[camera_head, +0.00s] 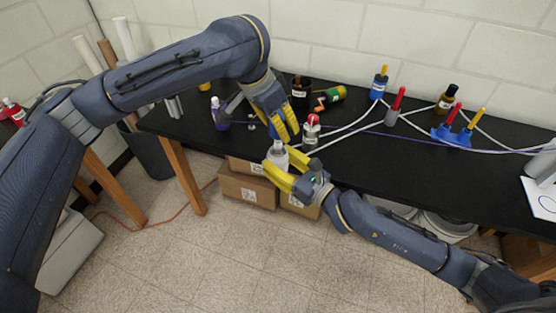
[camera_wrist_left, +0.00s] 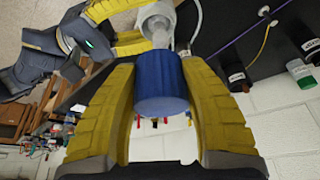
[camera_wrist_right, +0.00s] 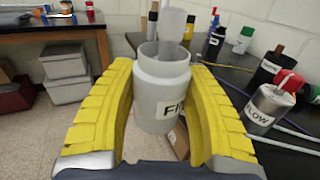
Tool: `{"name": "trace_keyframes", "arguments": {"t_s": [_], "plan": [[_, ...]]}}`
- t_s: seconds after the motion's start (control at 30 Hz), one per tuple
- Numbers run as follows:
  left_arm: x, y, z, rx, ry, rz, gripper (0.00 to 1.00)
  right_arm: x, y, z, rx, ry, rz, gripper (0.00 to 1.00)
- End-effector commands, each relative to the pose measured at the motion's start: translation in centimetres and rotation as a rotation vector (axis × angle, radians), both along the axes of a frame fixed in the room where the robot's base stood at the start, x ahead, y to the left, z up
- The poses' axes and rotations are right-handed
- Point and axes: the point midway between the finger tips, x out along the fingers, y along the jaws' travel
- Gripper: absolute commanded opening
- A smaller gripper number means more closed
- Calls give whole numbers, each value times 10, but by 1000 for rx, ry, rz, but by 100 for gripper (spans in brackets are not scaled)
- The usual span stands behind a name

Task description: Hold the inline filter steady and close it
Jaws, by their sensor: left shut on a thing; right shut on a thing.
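The filter's white housing, with a label starting "FI" (camera_wrist_right: 160,95), stands roughly upright, mouth open, between the yellow fingers of my right gripper (camera_head: 279,160), shut on it in front of the bench edge. It also shows in the head view (camera_head: 277,153). My left gripper (camera_head: 287,134) is just above, shut on a blue cap (camera_wrist_left: 162,88). A translucent cartridge (camera_wrist_right: 173,24) reaches from the cap toward the housing, its lower end in or over the mouth. The cap is apart from the housing. The cap is hidden in the head view.
The black bench (camera_head: 350,150) lies behind the grippers. A can labelled FLOW with a red top (camera_head: 312,130) stands close to their right, with hoses nearby. A purple bottle (camera_head: 220,114) is left, a blue tool rack (camera_head: 452,136) right. Cartons (camera_head: 247,190) sit below.

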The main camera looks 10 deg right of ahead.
Motion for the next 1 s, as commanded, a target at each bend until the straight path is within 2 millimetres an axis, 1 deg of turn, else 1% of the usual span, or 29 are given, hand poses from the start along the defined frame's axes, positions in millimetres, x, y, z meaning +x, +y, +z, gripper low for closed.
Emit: {"name": "trace_keyframes", "arguments": {"t_s": [0.17,0.27,0.7,1.0], "plan": [[0,0,-1,0,0,1,32,0,0,1,1,-1,0,1],[0,0,-5,0,2,1,32,0,0,1,1,-1,0,1],[0,0,-34,-1,2,1,32,0,0,1,1,-1,0,1],[1,1,-40,0,0,2,32,0,0,1,1,-1,0,1]]}}
